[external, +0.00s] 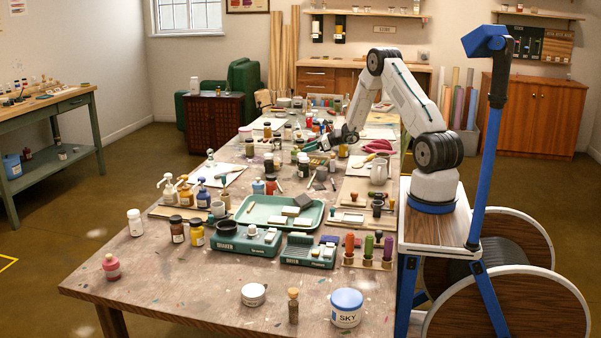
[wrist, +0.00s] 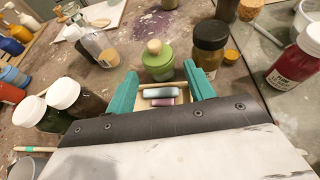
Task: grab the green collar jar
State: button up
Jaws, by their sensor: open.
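In the wrist view a squat green jar (wrist: 158,66) with a pale round stopper stands upright on the table. It is the only jar there with clear green around its top, though I cannot make out a separate collar. My gripper (wrist: 160,75) has two teal fingers, spread apart and empty. The jar shows between and just beyond the fingertips, and I see no contact. In the external view my gripper (external: 325,143) is low over the crowded middle of the table. I cannot pick out the green jar there.
White-lidded jars (wrist: 63,93) crowd the left finger. A red bottle (wrist: 296,62) is at right. Pale blue and pink blocks (wrist: 160,94) show between the fingers.

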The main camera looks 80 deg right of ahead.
aim_at(298, 150)
jog(key=x, duration=0.5)
jog(key=shift+w+a, duration=0.1)
jog(key=shift+w, duration=0.15)
jog(key=c, duration=0.8)
jog(key=shift+r, duration=0.1)
